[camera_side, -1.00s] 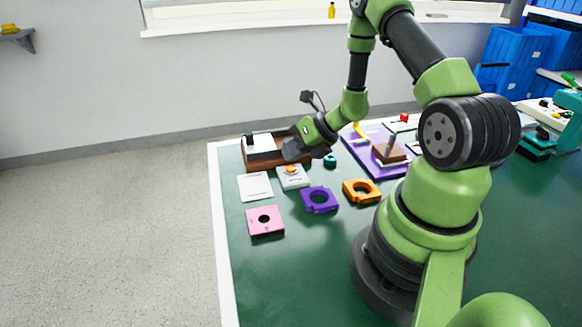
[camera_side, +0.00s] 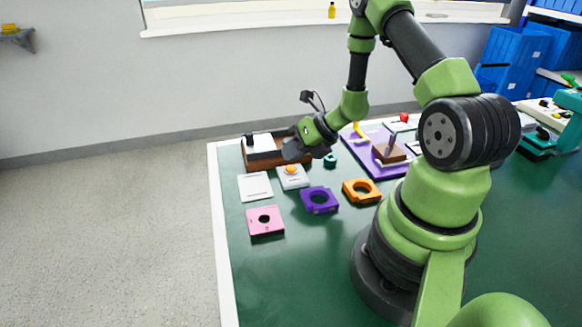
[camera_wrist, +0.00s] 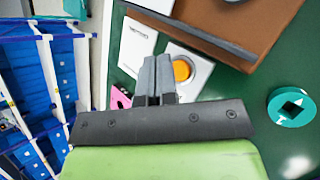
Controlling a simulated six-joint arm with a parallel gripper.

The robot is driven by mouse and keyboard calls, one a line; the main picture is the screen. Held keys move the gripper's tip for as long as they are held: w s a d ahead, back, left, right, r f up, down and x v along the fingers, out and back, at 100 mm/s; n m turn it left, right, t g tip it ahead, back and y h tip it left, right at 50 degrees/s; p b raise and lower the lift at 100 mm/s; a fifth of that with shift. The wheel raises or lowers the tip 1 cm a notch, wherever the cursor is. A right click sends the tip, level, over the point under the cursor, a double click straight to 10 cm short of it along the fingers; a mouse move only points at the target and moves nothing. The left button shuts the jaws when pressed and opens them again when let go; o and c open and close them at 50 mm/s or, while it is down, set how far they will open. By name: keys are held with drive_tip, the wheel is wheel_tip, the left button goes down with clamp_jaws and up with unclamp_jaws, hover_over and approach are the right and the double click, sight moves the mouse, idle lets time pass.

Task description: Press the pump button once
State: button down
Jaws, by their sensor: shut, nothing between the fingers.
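The pump button is an orange round cap (camera_side: 291,169) on a small pale box (camera_side: 294,181) on the green table. In the wrist view the orange button (camera_wrist: 182,70) shows just right of my fingertips, on its white box (camera_wrist: 205,68). My gripper (camera_side: 288,154) is shut and empty. In the side view it is above and slightly behind the button, with a small gap visible. In the wrist view the shut fingers (camera_wrist: 155,62) cover part of the box's left side.
A white card (camera_side: 255,187) lies left of the box. A pink block (camera_side: 265,221), a purple block (camera_side: 319,200) and an orange block (camera_side: 361,191) lie in front. A brown tray (camera_side: 262,160) is behind, and a teal ring (camera_side: 330,161) is to the right.

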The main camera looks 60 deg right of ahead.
sight(292, 167)
drive_tip(key=shift+f, duration=0.15)
drive_tip(key=shift+f, duration=0.25)
drive_tip(key=shift+f, duration=0.45)
idle(0.7)
idle(0.4)
drive_tip(key=shift+r, duration=0.9)
drive_tip(key=shift+r, duration=2.5)
